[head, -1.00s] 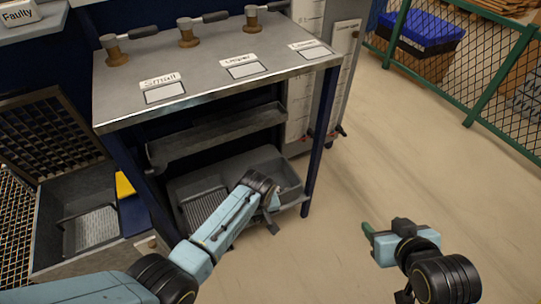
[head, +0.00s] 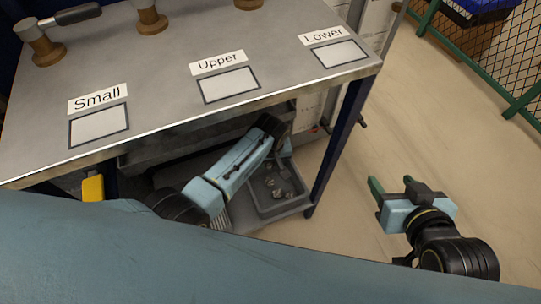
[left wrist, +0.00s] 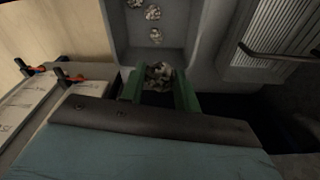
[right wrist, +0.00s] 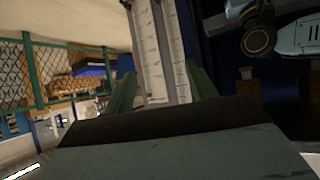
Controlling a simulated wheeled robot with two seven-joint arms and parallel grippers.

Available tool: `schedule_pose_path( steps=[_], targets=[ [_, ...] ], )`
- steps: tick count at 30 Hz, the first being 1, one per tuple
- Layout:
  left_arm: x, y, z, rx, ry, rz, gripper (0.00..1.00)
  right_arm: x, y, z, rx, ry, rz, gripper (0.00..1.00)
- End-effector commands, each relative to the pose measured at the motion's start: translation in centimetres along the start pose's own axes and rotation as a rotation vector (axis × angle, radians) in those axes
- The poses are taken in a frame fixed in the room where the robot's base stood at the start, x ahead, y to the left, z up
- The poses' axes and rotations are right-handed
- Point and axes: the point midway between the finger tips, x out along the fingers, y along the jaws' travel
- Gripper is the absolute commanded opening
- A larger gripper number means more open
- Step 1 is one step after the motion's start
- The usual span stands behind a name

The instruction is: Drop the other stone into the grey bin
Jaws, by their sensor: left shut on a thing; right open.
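A grey stone (left wrist: 160,72) is held between the green fingers of my left gripper (left wrist: 160,88), which is shut on it. In the head view my left arm reaches under the tabletop and its gripper is hidden there. A grey bin (head: 291,205) with several small stones stands on the low shelf. It also shows in the left wrist view (left wrist: 190,45), ahead of the held stone. The gap between stone and bin is hard to judge. My right gripper (head: 374,192) is open and empty over the floor, right of the bench; its fingers also show in the right wrist view (right wrist: 160,85).
The metal tabletop (head: 180,55) overhangs the left arm, with a dark blue leg (head: 340,135) at its right corner. Signs read Small, Upper and Lower. A ribbed grey surface (left wrist: 275,35) lies beside the bin. Open floor (head: 420,130) extends to the green fence.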

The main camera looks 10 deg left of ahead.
Motion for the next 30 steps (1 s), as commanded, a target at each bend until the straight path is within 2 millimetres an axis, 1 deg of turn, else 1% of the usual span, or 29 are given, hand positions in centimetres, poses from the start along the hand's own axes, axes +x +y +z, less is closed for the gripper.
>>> schedule_pose_path(
  steps=[7, 14, 21, 26, 30],
  targets=[
    [1.0, 0.0, 0.1, 0.000, 0.000, 0.000, 0.09, 0.2, -0.8, -3.7, -0.001, 0.221, -0.019, 0.57],
    [1.8, 0.0, 0.2, 0.000, 0.001, 0.000, 0.09, -0.5, -1.5, -7.1, 0.001, 0.429, -0.037, 0.57],
    [2.5, 0.0, 0.3, 0.000, 0.001, 0.001, 0.09, -2.1, -2.1, -10.3, 0.007, 0.645, -0.056, 0.57],
    [3.4, 0.0, 0.4, 0.000, 0.001, 0.001, 0.09, -3.3, -2.4, -12.0, 0.012, 0.802, -0.066, 0.57],
    [4.1, 0.0, 0.5, 0.000, 0.001, 0.001, 0.09, -4.8, -2.6, -13.4, 0.017, 0.949, -0.074, 0.57]
  ],
)
